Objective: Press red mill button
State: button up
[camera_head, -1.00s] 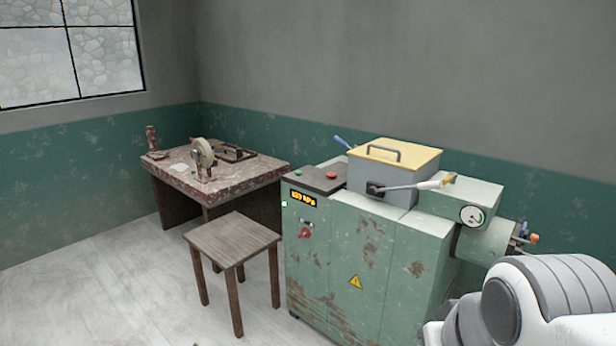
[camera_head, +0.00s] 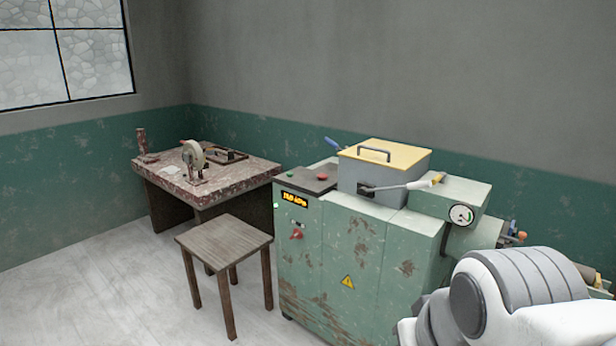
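The green mill (camera_head: 370,250) stands right of centre, its paint worn and rusty. A red button (camera_head: 322,177) sits on its dark top panel (camera_head: 306,184), with a small green button (camera_head: 299,171) to its left. A red knob (camera_head: 296,235) is on the front face below the lit orange display (camera_head: 294,199). A grey hopper with a yellow lid (camera_head: 386,153) stands right of the panel. My white and grey arm shows at the lower right, in front of the mill's right end. My gripper is not in view.
A wooden stool (camera_head: 224,238) stands close to the mill's left side. A worn red table (camera_head: 220,182) with a tape roll and small items is behind it. A lever (camera_head: 402,186) and gauge (camera_head: 461,215) project at the mill's right. Floor at lower left is clear.

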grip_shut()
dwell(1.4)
